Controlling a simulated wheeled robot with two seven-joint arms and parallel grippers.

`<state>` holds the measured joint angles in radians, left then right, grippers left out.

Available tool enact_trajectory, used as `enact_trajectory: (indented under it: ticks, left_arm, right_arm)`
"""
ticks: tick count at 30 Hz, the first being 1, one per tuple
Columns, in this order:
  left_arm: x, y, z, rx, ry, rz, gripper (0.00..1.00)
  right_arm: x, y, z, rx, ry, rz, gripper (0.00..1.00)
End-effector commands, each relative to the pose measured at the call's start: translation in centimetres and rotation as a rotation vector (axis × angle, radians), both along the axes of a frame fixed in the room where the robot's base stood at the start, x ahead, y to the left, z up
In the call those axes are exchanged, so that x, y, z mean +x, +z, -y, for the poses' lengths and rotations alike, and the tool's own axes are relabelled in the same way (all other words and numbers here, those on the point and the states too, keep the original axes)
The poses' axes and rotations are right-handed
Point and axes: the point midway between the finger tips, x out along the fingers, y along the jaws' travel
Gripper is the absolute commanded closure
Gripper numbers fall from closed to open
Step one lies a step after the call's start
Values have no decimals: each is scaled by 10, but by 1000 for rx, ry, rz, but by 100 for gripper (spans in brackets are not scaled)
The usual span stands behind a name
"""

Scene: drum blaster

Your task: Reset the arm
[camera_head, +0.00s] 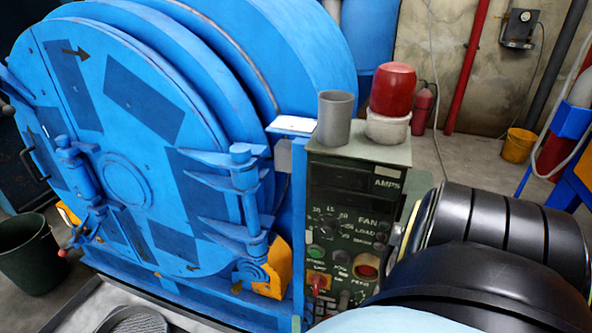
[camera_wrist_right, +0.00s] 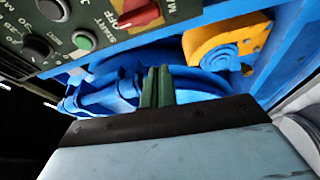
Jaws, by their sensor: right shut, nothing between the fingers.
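My right arm (camera_head: 480,265) comes in at the lower right of the head view, close in front of the right side of the green control panel (camera_head: 345,187). The fingers of my right gripper (camera_wrist_right: 157,86) show in the right wrist view as two dark green fingers side by side. They are shut with nothing between them. The panel (camera_wrist_right: 75,22) shows above them, with a red switch (camera_wrist_right: 138,15) and several knobs. The fingers look apart from the panel. My left arm and gripper are not in view.
A big blue drum machine (camera_head: 125,150) with a round door fills the left. A grey cup (camera_head: 334,118) and a red-topped beacon (camera_head: 392,90) stand on the panel box. A dark bucket (camera_head: 32,252) is at the far left, a yellow bucket (camera_head: 517,146) at the back right.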

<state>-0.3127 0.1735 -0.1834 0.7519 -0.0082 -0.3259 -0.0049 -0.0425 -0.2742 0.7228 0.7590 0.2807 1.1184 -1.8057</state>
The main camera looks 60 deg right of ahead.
Motion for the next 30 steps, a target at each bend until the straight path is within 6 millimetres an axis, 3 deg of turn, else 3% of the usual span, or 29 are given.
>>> enact_trajectory:
  ticks: [17,20,25,28,30]
  left_arm:
    - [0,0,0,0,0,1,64]
    - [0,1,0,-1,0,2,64]
    - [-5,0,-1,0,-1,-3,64]
    - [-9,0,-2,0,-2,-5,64]
    - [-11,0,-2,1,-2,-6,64]
  right_arm:
    - [7,-6,-1,45,49,16,100]
    - [20,-22,-8,170,164,46,100]
    - [29,-76,-41,567,391,26,100]
    - [12,-113,-63,821,440,-55,100]
    - [-13,-138,-75,985,425,-141,100]
